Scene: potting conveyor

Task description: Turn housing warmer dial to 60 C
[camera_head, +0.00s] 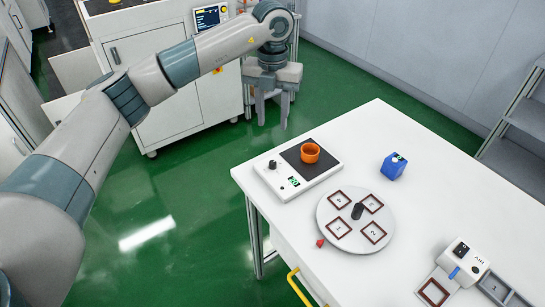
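The warmer (328,176) is a flat white unit at the left corner of the white table. A dark heating plate fills its far part, and an orange cup (310,152) stands on that plate. A small black dial (272,164) is on its front strip, beside a small display (293,181) with green digits too small to read. My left gripper (272,112) hangs fingers down beyond the table's left corner, apart from the warmer and dial. Its two fingers are spread with nothing between them. My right gripper is not in view.
On the white table (450,170) are a round turntable (327,215) with framed squares and a black knob, a blue container (393,167), a small red piece (320,243) and a boxy device (463,262). A white cabinet (170,110) stands behind. Green floor lies between.

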